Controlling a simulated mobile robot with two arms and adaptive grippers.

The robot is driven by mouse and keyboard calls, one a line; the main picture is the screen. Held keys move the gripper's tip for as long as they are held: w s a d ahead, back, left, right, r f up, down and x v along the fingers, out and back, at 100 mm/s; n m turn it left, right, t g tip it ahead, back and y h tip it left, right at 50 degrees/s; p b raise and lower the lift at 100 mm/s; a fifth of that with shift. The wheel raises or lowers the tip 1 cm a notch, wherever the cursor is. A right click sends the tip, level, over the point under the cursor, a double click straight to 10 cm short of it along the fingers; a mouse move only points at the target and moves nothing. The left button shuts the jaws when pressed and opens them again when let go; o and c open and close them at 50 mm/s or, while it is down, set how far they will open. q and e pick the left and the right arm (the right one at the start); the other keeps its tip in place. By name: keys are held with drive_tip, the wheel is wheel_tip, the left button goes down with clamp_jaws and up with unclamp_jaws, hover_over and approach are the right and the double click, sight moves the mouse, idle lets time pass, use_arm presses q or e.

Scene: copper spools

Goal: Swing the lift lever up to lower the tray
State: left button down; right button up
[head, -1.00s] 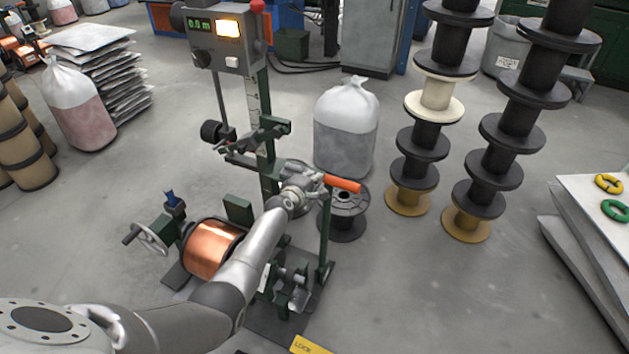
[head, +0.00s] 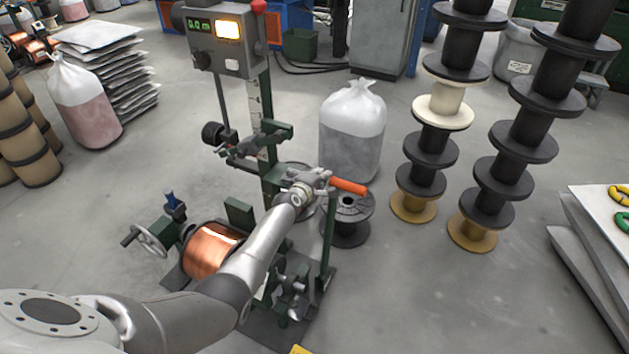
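The lift lever is a dark green upright bar with an orange grip (head: 348,186) at its top, pointing right. It stands at the right side of the winding machine (head: 263,130). My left gripper (head: 322,178) is at the left end of the orange grip, touching or very near it. Its fingers are too small and overlapped to tell whether they are closed on it. A copper spool (head: 211,250) sits low in the machine, left of my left arm. The tray under it is mostly hidden by my arm. My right gripper is not in view.
A black empty spool (head: 346,222) stands on the floor just behind the lever. A clear bag (head: 352,128) stands behind it. Two tall stacks of dark spools (head: 433,139) (head: 511,143) stand at right. Open floor lies right of the machine.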

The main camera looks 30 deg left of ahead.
use_arm(q)
drive_tip(key=v, duration=1.2)
